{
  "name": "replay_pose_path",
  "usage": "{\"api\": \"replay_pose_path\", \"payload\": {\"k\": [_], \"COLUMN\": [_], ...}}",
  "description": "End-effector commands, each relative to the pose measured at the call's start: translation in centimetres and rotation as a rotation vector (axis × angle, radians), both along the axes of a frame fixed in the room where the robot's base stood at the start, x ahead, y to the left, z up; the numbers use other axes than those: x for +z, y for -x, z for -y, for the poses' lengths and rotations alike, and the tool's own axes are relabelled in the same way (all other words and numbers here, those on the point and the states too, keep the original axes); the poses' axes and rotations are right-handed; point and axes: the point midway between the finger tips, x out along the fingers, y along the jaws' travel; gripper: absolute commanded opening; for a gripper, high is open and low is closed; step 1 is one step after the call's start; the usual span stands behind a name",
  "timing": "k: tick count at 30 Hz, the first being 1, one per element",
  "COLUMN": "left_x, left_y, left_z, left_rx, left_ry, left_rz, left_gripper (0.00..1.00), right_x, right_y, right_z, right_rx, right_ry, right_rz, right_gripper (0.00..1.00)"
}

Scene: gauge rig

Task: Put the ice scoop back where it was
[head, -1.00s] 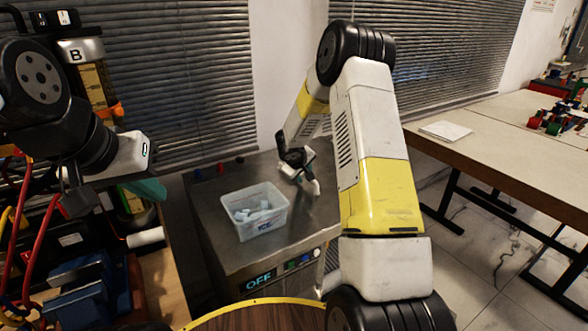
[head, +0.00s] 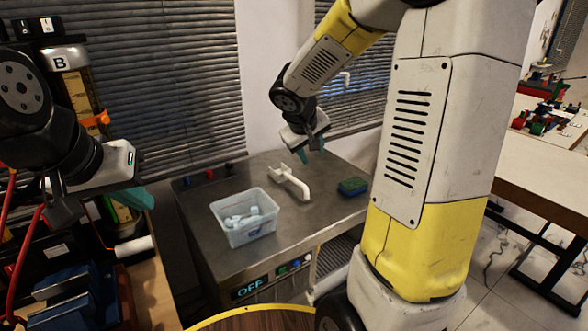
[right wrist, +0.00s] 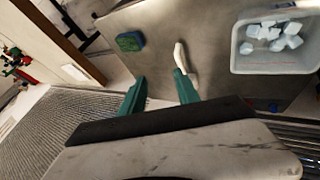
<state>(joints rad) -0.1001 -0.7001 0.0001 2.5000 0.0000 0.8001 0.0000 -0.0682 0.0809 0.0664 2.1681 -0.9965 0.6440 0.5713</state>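The white ice scoop (head: 291,183) lies on the metal counter, right of the clear ice bin (head: 247,238). Its handle end points toward the counter's front right. My right gripper (head: 311,154) is open and empty above the scoop, apart from it. In the right wrist view, its two teal fingers (right wrist: 160,90) are spread, and the scoop (right wrist: 180,56) shows beyond one fingertip, which hides part of it. The bin (right wrist: 277,60) is at the upper right there and holds several ice cubes. My left gripper (head: 122,201) hangs at the left; its fingers overlap, so its opening is unclear.
A blue and green sponge (head: 353,186) lies on the counter right of the scoop. Small coloured knobs line the counter's back left. An "OFF" display (head: 251,287) is on its front. A wall with blinds stands behind. The counter around the scoop is mostly clear.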

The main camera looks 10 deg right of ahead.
Motion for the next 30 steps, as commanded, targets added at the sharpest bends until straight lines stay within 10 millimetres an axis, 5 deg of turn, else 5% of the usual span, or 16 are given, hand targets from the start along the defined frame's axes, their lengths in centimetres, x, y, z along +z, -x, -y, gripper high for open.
{"api": "replay_pose_path", "payload": {"k": [6, 13, 19, 30], "left_x": [0.0, 0.0, 0.0, 0.0], "left_y": [0.0, 0.0, 0.0, 0.0], "left_z": [0.0, 0.0, 0.0, 0.0], "left_rx": [0.000, 0.000, 0.000, 0.000], "left_ry": [0.000, 0.000, 0.000, 0.000], "left_rz": [0.000, 0.000, 0.000, 0.000], "left_gripper": [0.00, 0.00, 0.00, 0.00], "right_x": [4.8, 6.6, 7.2, 7.2], "right_y": [10.9, 19.7, 22.8, 23.1], "right_z": [-1.0, -4.8, -7.0, -7.4], "right_rx": [-0.095, -0.085, -0.052, -0.048], "right_ry": [-0.218, -0.479, -0.599, -0.615], "right_rz": [0.004, 0.022, 0.039, 0.040], "right_gripper": [0.38, 0.38, 0.38, 0.38]}}
